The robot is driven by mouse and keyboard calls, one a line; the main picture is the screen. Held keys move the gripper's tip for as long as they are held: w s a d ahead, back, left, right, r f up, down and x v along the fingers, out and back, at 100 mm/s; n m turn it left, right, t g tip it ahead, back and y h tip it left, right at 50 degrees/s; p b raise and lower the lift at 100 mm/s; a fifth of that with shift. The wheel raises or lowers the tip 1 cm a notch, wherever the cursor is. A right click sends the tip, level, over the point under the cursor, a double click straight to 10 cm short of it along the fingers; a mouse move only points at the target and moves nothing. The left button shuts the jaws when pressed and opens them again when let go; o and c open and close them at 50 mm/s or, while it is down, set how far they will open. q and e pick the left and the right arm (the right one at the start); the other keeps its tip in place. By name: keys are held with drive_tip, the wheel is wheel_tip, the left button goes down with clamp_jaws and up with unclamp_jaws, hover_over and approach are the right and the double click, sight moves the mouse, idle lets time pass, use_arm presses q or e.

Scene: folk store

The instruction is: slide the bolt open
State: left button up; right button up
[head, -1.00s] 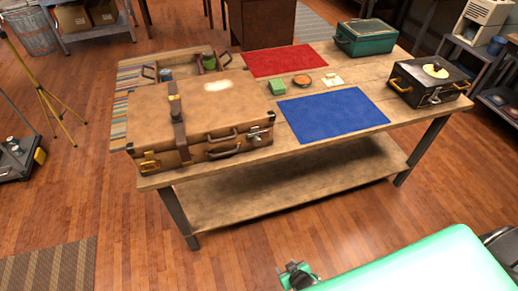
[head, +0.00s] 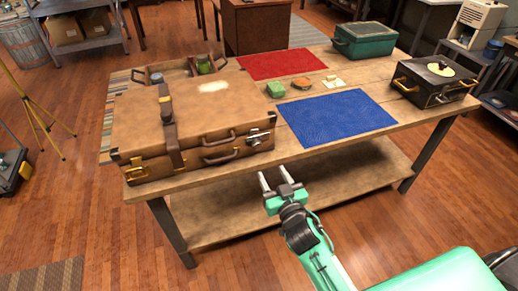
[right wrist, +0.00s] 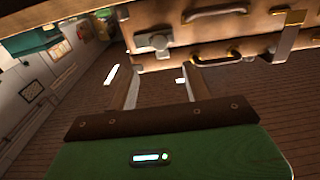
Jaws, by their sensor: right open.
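A silver bolt (head: 259,138) sits at the right end of the front of a brown suitcase (head: 195,110) on the wooden table. In the right wrist view the silver bolt (right wrist: 152,43) shows at the suitcase's edge, beyond the fingertips. Whether it is slid open or shut is too small to tell. My right gripper (head: 273,176) is open and empty in front of the table edge, below and slightly right of the bolt, not touching it. Its two fingers also show in the right wrist view (right wrist: 147,85). My left gripper is out of view.
The suitcase also has a brass latch (head: 136,173), handles and a strap (head: 169,130). A blue mat (head: 337,117), a red mat (head: 283,64), a green box (head: 364,40) and a black case (head: 434,82) share the table (head: 400,125). Floor in front is clear.

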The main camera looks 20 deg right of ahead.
sight(258, 147)
drive_tip(key=w, duration=0.3)
drive_tip(key=w+p, duration=0.1)
drive_tip(key=w, duration=0.7)
drive_tip(key=shift+a, duration=0.25)
drive_tip(key=shift+w, duration=0.5)
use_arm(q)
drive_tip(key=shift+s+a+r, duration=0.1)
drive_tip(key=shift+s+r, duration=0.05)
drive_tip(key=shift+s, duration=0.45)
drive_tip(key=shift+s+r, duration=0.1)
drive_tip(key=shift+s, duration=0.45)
use_arm(e)
drive_tip(key=shift+w, duration=0.15)
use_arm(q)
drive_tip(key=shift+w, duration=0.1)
use_arm(e)
clamp_jaws()
drive_tip(key=d+p, duration=0.1)
drive_tip(key=d, duration=0.1)
drive_tip(key=shift+d, duration=0.8)
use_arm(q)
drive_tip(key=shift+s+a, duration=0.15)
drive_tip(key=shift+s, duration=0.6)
